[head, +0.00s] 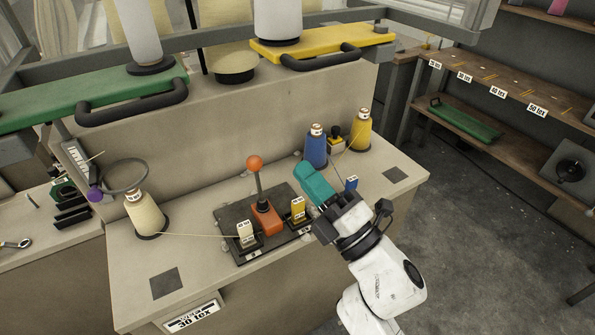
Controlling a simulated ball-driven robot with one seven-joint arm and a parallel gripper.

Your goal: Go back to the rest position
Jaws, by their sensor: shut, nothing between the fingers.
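My gripper (312,182), with a teal end on a dark wrist, reaches in from the lower right in the head view. It is shut and empty, above the right part of the beige loom table (205,270). The wrist hides part of the table's front edge. Just left of the gripper is a dark plate (228,222) with an orange-knobbed lever (255,165), a white tagged block (247,233) and a yellow tagged block (298,209). A small blue tagged piece (351,184) shows right behind the wrist.
A cream yarn cone (145,215) stands left, its thread running to the white block. Blue (316,148) and yellow (361,130) cones stand behind the gripper. Green (90,100) and yellow (325,42) handled bars cross above. Open floor (480,240) lies right, before shelves (500,80).

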